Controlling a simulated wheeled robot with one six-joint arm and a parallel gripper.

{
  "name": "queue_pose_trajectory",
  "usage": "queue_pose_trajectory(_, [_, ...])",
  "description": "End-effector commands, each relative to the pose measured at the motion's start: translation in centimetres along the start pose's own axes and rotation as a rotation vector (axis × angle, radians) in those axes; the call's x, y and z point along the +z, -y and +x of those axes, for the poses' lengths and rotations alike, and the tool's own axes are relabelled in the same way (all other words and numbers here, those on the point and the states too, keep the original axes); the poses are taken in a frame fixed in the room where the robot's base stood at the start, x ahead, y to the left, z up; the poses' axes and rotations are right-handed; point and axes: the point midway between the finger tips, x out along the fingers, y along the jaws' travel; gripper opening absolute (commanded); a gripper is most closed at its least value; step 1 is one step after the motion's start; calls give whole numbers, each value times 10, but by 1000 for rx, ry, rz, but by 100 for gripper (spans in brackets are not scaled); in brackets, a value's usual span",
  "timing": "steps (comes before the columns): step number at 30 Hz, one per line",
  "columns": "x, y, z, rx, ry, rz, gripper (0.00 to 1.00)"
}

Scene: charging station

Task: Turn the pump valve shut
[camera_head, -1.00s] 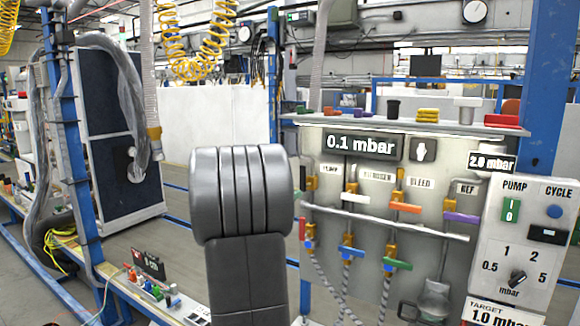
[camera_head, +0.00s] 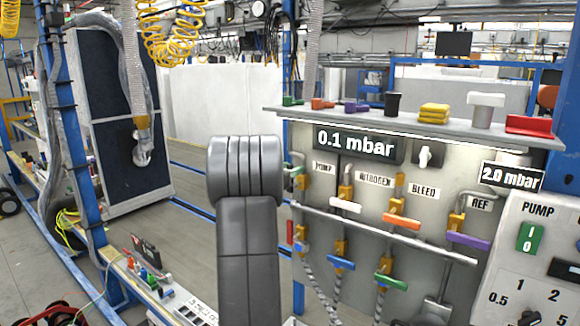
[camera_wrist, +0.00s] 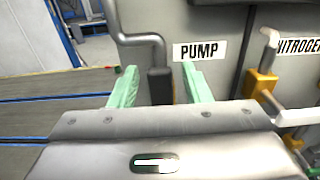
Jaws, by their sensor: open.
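The pump valve sits under the PUMP label (camera_wrist: 199,51) at the left end of the panel, mostly hidden by my arm in the head view. In the wrist view, a dark upright piece (camera_wrist: 160,88) shows directly below a bent grey pipe, apparently the valve's handle. My gripper (camera_wrist: 158,66) is open, its two pale green fingers on either side of this dark piece. In the head view only a bit of pale green shows beside my arm. The display (camera_head: 355,145) reads 0.1 mbar.
To the right are the nitrogen valve with a white handle (camera_head: 345,205), the bleed valve with an orange handle (camera_head: 402,221) and the REF valve with a purple handle (camera_head: 468,241). A shelf (camera_head: 460,130) with several small objects overhangs the panel.

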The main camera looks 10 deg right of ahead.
Motion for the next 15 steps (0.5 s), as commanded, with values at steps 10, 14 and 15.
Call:
queue_pose_trajectory(10, [0,0,2,0,0,0,36])
queue_pose_trajectory(14, [0,0,2,0,0,0,10])
queue_pose_trajectory(15, [0,0,2,0,0,0,2])
